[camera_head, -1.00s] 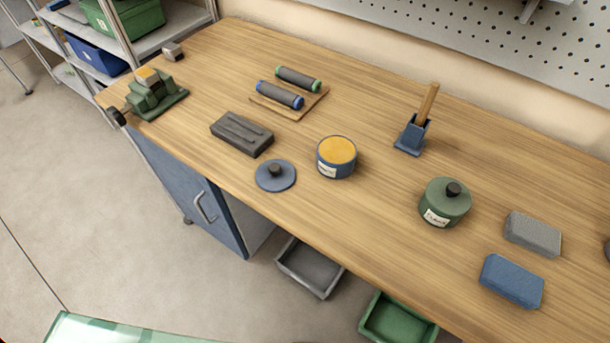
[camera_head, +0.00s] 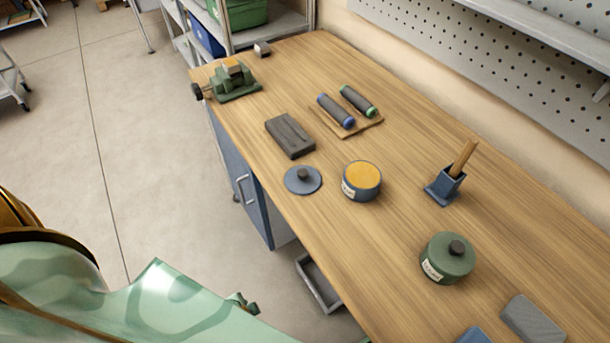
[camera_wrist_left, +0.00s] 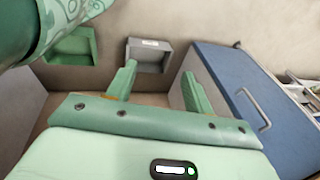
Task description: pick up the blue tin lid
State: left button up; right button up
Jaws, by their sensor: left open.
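The blue tin lid (camera_head: 303,186) lies flat on the workbench near its front edge in the head view, with its dark knob up. The open blue tin (camera_head: 357,190), with yellow-orange contents and a white label, stands just right of it, apart from it. My left gripper (camera_wrist_left: 159,84) is open in the left wrist view, with nothing between its green fingers. It faces the front of the bench, and the lid is not in that view. In the head view my left arm fills the lower left, off the bench. My right gripper is not in view.
A dark grey block (camera_head: 289,137) lies behind the lid. A green lidded tin (camera_head: 446,262) and a blue holder (camera_head: 443,187) stand to the right. In the wrist view a blue cabinet (camera_wrist_left: 245,95), a grey bin (camera_wrist_left: 149,55) and a green bin (camera_wrist_left: 72,47) show.

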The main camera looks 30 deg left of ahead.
pick_arm(q)
jog(key=w+a+r+t+y+p, duration=0.1)
jog(key=w+r+t+p, duration=0.35)
jog(key=r, duration=1.25)
jog(key=w+r+g+y+p, duration=0.1)
jog(key=w+r, duration=0.6)
jog(key=r, duration=0.9)
jog(key=w+d+r+n+g+h, duration=0.15)
jog(key=w+d+n+h, duration=0.35)
jog(key=w+d, duration=0.65)
jog(key=w+a+r+n+g+y, duration=0.1)
jog(key=w+a+r+n+g, duration=0.3)
jog(key=n, duration=0.4)
jog(key=w+a+r+n+g+y, duration=0.1)
jog(key=w+a+r+n, duration=0.2)
jog(key=w+a+n, duration=0.35)
jog(key=n+b, duration=0.2)
jog(key=b, duration=0.3)
send_over(303, 172)
jog(key=f, duration=1)
jog(key=shift+a+f, duration=0.2)
jog(key=shift+f, duration=0.15)
notch_tip(303, 172, down, 5)
jog(key=b, duration=0.3)
jog(key=shift+d+f, duration=0.1)
jog(key=shift+f, duration=0.05)
